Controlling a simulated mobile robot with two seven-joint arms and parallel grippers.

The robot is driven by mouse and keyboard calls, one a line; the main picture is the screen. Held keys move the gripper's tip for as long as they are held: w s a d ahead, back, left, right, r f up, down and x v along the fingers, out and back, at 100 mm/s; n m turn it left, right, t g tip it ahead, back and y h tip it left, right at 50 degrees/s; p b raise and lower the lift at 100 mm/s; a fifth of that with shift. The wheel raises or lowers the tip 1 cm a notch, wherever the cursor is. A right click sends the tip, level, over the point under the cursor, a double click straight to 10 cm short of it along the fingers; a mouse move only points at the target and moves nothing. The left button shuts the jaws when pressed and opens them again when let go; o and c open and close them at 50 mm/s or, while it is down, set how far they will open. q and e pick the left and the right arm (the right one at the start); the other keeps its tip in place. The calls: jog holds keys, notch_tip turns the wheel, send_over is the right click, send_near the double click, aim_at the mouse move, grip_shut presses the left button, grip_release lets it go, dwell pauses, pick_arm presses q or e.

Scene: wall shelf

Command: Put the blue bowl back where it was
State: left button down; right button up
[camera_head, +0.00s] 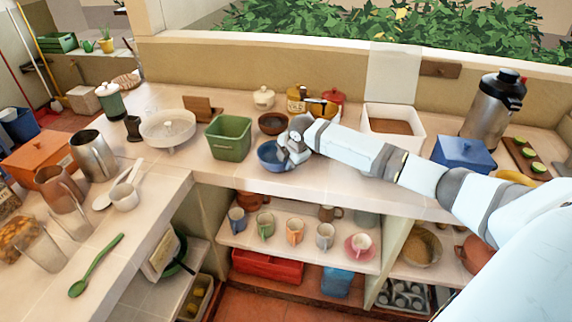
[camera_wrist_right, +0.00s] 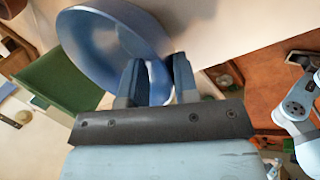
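The blue bowl (camera_head: 270,157) is on or just above the counter near its front edge, right of the green square tub (camera_head: 229,137). I cannot tell if it touches the counter. My right gripper (camera_head: 292,152) is at the bowl's right side. In the right wrist view the bowl (camera_wrist_right: 92,50) is large and tilted. The right gripper's fingers (camera_wrist_right: 160,82) stand on either side of its wall, close together, and appear shut on it. Part of the wall is hidden behind the fingers. My left gripper is not in view.
A small brown bowl (camera_head: 272,123) stands just behind. A white tray (camera_head: 392,122) and a blue box (camera_head: 463,153) are to the right. Several mugs, including a green one (camera_head: 265,224), stand on the shelf below. The counter right of the bowl is clear beneath my arm.

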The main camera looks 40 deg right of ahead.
jog(key=v, duration=0.9)
jog(key=s+a+f+m+t+y, duration=0.1)
jog(key=s+a+f+m+y, duration=0.1)
jog(key=s+a+f, duration=0.5)
jog(key=s+a+f+m+t+y, duration=0.1)
jog(key=s+a+f+m, duration=0.2)
jog(key=a+f, duration=0.7)
jog(key=s+a+f+m+t, duration=0.2)
jog(key=s+a+f+m, duration=0.1)
jog(key=s, duration=0.7)
jog(key=s+a+f+m+t, duration=0.2)
jog(key=s+a+m, duration=0.4)
jog(key=s, duration=0.5)
jog(key=shift+s+a+f+m, duration=0.2)
jog(key=shift+f+m, duration=0.2)
jog(key=shift+m, duration=0.4)
